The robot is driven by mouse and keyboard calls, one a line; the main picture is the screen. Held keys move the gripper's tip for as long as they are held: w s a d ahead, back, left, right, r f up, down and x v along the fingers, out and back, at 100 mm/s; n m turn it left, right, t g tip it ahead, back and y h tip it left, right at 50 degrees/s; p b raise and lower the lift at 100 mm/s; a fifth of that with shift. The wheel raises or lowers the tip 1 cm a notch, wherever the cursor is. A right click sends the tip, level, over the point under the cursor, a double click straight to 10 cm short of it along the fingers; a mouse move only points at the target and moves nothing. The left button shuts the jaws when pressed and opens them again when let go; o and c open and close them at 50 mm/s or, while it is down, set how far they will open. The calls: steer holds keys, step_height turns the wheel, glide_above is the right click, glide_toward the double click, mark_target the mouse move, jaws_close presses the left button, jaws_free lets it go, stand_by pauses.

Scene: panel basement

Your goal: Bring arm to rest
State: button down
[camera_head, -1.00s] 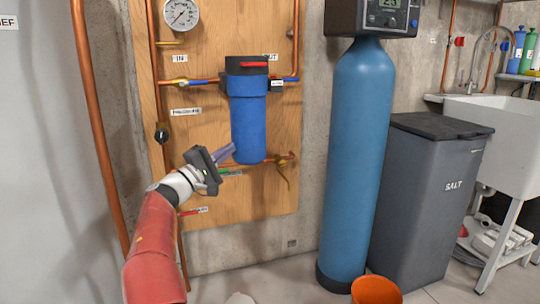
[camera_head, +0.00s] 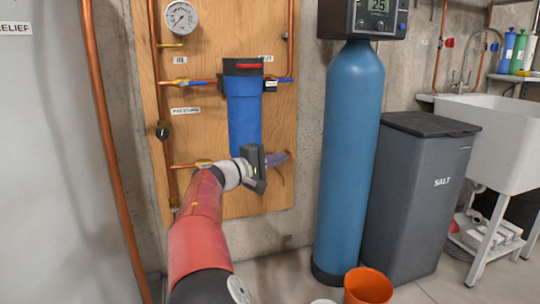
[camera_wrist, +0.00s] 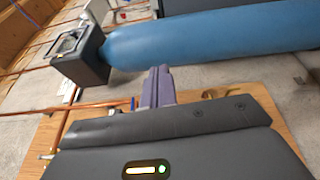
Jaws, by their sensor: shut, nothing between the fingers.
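My gripper (camera_head: 276,160) is at the end of my red arm, in front of the lower right part of the wooden panel. Its purple fingers point right, just below the blue filter housing (camera_head: 244,118). The fingers are shut with nothing between them. In the wrist view, the shut fingers of my gripper (camera_wrist: 157,86) show at the middle, with the blue tank (camera_wrist: 210,42) beyond them. The gripper and wrist hide part of the lower copper pipe and the housing's bottom end.
The wooden panel (camera_head: 205,135) carries copper pipes, valves and a pressure gauge (camera_head: 181,17). A tall blue tank (camera_head: 348,150) stands right of my gripper.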

steer(key=s+d+f+m+g+y+p, duration=0.1)
steer(key=s+d+f+m+g+y, duration=0.15)
steer(key=d, duration=0.45)
steer(key=s+d+f+m+g+y, duration=0.1)
steer(key=s+d+f+g+y, duration=0.1)
steer(key=s+d, duration=0.3)
steer(key=s+d+f+m+g+y+p, duration=0.1)
steer(key=s+d+f+g+y, duration=0.15)
steer(key=d, duration=0.55)
steer(key=s+a+f+m+y+p, duration=0.1)
steer(key=s+a+y, duration=0.1)
steer(key=s, duration=0.9)
steer(key=s+a+f+m+t+y+p, duration=0.1)
steer(key=s+a+y, duration=0.1)
steer(key=s, duration=0.9)
steer(key=s+a+f+m+y+p, duration=0.1)
steer(key=s+a+y, duration=0.1)
steer(key=s, duration=0.9)
steer(key=shift+a+m+y, duration=0.2)
steer(key=shift+m+y, duration=0.15)
steer(key=shift+y, duration=0.35)
steer(key=shift+r, duration=0.1)
